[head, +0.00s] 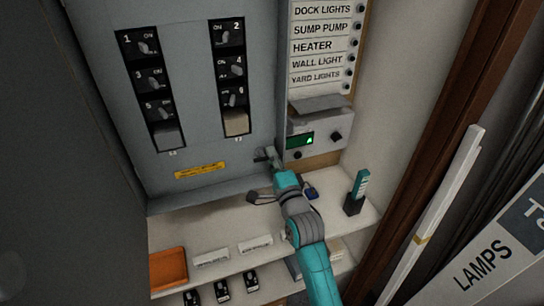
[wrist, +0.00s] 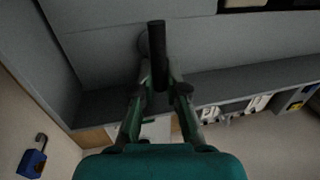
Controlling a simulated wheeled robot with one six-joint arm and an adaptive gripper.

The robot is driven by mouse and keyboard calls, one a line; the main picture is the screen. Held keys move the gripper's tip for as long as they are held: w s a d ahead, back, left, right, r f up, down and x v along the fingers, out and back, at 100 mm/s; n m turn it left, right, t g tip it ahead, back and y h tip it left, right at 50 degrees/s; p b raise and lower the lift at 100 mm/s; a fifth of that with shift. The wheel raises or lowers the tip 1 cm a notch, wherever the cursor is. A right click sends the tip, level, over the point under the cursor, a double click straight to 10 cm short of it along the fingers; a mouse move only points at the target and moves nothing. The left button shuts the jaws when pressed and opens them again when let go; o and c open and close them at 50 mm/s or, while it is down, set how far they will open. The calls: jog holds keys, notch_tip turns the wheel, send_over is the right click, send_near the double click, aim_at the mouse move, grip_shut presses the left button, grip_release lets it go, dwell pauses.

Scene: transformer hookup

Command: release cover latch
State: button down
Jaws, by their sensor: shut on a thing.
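The grey panel cover (head: 190,150) carries two columns of numbered black switches. The latch is a dark round-ended handle (wrist: 158,50) standing out from a round base on the grey cover in the wrist view. My gripper (head: 267,156) is at the lower right edge of the cover in the head view and hides most of the latch there. In the wrist view my gripper (wrist: 160,82) has its two fingers closed in on the dark handle, one on each side. The exact contact is in shadow.
A shelf (head: 225,222) below holds an orange tray (head: 168,269), small labelled blocks and a teal item in a dark stand (head: 357,190). A blue padlock (wrist: 33,158) shows in the wrist view. A switch list and meter box (head: 312,138) stand close to the right.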

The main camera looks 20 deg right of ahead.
jog(key=c, duration=1.2)
grip_release()
jog(key=s+f, duration=0.2)
jog(key=s, duration=0.9)
jog(key=shift+s+f, duration=0.2)
jog(key=shift+s, duration=0.15)
